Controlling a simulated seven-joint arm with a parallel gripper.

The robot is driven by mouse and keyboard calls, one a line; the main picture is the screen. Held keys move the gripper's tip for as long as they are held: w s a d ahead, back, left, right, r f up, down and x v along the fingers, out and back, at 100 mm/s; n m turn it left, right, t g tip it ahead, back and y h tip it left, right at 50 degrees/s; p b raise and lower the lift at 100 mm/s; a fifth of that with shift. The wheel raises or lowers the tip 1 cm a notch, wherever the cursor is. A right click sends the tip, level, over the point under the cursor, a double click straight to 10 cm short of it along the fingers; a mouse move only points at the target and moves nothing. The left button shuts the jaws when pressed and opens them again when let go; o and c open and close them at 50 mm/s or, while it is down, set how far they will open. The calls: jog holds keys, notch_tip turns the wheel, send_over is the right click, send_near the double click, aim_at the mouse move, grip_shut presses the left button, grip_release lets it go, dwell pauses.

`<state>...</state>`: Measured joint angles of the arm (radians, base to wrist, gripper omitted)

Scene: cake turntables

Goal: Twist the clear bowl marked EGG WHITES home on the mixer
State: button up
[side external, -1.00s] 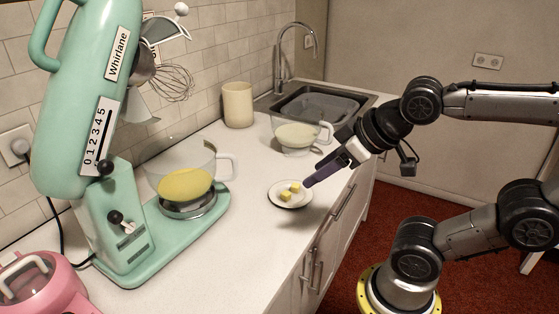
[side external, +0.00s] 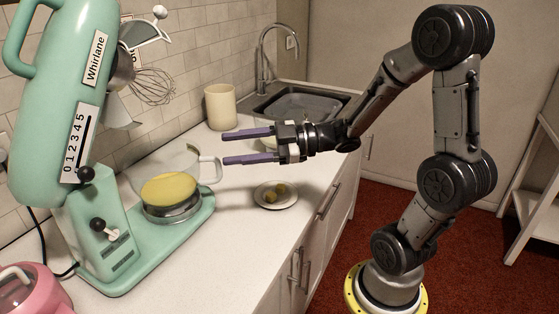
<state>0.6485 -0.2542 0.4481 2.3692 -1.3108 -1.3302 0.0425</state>
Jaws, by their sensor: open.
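A clear bowl (side external: 168,172) with yellow contents and a white handle (side external: 210,168) sits on the round metal seat (side external: 172,214) of the mint-green stand mixer (side external: 58,120). The mixer head is tilted up, with its whisk (side external: 152,86) above the bowl. I see no EGG WHITES marking on either bowl. My gripper (side external: 226,148) is open and empty, its two purple fingers pointing left at the mixer bowl's handle. The lower fingertip appears close to the handle; I cannot tell whether they touch.
A small plate (side external: 276,204) with yellowish lumps lies on the counter (side external: 238,236) below my gripper. A cream canister (side external: 220,106) stands by the wall, left of the sink (side external: 300,104). A pink appliance (side external: 30,292) is at the lower left. The front of the counter is clear.

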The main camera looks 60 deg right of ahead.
jog(key=s+d+f+m+y, duration=0.1)
jog(key=s+d+f+m, duration=0.1)
jog(key=s+d+f, duration=0.15)
jog(key=m+t+h, duration=0.2)
jog(key=m+h, duration=0.1)
jog(key=m, duration=0.1)
send_near(218, 160)
jog(key=x, duration=0.9)
jog(key=shift+w, duration=0.3)
grip_shut()
dwell(0.9)
jog(key=shift+a, duration=0.1)
jog(key=shift+s+a+m+t+h, duration=0.4)
jog(key=shift+a+m+h, duration=0.25)
jog(key=shift+h, duration=0.25)
